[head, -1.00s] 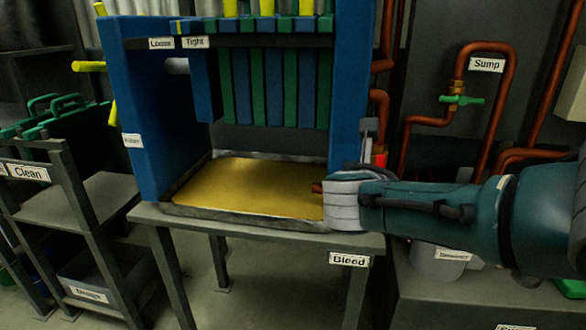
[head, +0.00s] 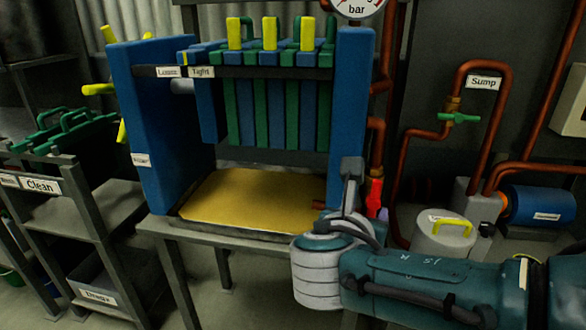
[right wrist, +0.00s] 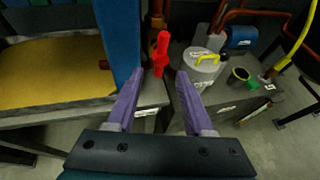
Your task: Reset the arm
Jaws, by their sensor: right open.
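My right arm comes in from the right in the head view, over the front right of the press table. My right gripper (head: 384,213) is mostly hidden behind its own wrist there; only a bit of purple finger shows. In the right wrist view the two purple fingers of this gripper (right wrist: 160,74) are spread apart with nothing between them. A red valve handle (right wrist: 160,52) stands beyond the fingertips, apart from them; it also shows in the head view (head: 374,197). My left gripper is not in view.
The blue-framed filter press (head: 350,100) stands over a yellow tray (head: 250,198) on a grey table. A lidded grey drum (head: 445,238), a blue motor (head: 540,206) and copper pipes (head: 466,95) are at the right. A rack labelled Clean (head: 85,205) is at the left.

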